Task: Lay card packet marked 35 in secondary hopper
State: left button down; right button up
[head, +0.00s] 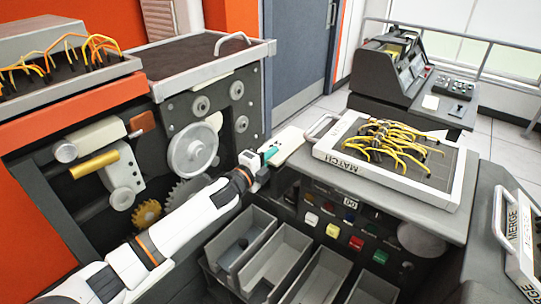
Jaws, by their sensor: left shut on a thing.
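My left gripper (262,162) reaches in from the lower left and is shut at the machine's front, left of the MATCH panel. A small teal piece (270,153) shows at its fingertips. A flat cream piece that looks like a card packet (289,143) extends just beyond them. No number 35 can be read on it. I cannot tell from this view which part is the secondary hopper. My right gripper is not in view.
A wired MATCH panel (340,164) lies right of the gripper, with a MERGE panel (525,235) at the right edge. Open grey bins (275,262) sit below. Wheels and gears (193,150) stand close on the left, under a dark-topped tray (215,68).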

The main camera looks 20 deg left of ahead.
pick_arm(q)
jog(key=shift+f, duration=0.2)
jog(key=shift+f+b, duration=3.25)
jog(key=shift+f, duration=0.65)
jog(key=c, duration=1.5)
grip_release()
jog(key=shift+o, duration=0.2)
jog(key=v, duration=1.2)
